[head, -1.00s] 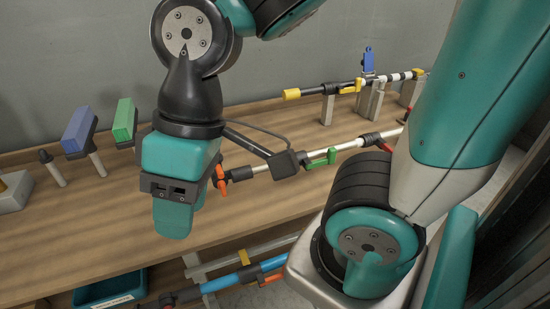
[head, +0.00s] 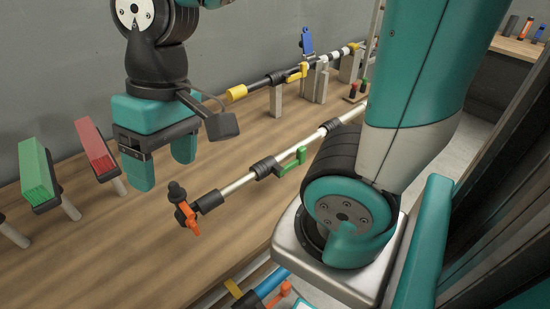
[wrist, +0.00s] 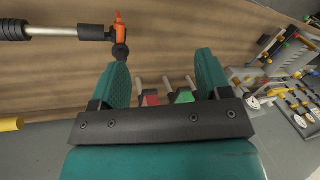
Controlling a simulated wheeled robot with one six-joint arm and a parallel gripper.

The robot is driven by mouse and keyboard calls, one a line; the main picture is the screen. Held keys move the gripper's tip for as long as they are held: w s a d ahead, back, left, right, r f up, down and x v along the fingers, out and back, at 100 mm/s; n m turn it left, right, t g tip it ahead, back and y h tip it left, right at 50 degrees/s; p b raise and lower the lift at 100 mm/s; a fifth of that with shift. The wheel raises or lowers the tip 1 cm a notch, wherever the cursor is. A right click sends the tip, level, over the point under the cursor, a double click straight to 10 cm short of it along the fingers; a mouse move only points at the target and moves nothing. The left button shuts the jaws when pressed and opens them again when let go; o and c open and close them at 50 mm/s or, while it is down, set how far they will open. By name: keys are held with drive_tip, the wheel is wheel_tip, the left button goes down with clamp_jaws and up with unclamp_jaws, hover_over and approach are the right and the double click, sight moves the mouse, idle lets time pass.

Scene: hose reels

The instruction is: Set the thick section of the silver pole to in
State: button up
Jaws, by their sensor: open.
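The silver pole (head: 300,145) runs above the wooden bench, from a dark end with an orange lever (head: 187,215) at the near left up toward the right. Black collars sit along it, one with a green lever (head: 291,163). My arm hides its far right part. I cannot clearly tell which length is thickest. In the wrist view the pole (wrist: 52,30) shows at the upper left with its orange lever (wrist: 119,20). My gripper (head: 162,160) is open and empty, left of the pole's near end and apart from it. Its fingers (wrist: 160,78) are spread in the wrist view.
A black pole with a yellow end (head: 236,92) lies on grey stands behind. A green block (head: 38,175) and a red block (head: 97,148) on pegs stand at the left. A blue pole (head: 273,283) shows below the bench's front edge. Bench surface between is clear.

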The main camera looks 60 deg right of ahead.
drive_tip(key=w+d+f+m+g+h+p, duration=0.1)
drive_tip(key=w+d+f+m+h, duration=0.1)
drive_tip(key=w+d+m, duration=0.7)
drive_tip(key=m+g+p, duration=0.1)
drive_tip(key=m+g, duration=0.1)
drive_tip(key=m, duration=1.1)
approach(260, 163)
drive_tip(key=shift+m, duration=0.5)
drive_tip(key=p+x, duration=0.2)
drive_tip(key=x, duration=0.8)
drive_tip(key=shift+s+f, duration=0.1)
drive_tip(key=shift+f, duration=0.25)
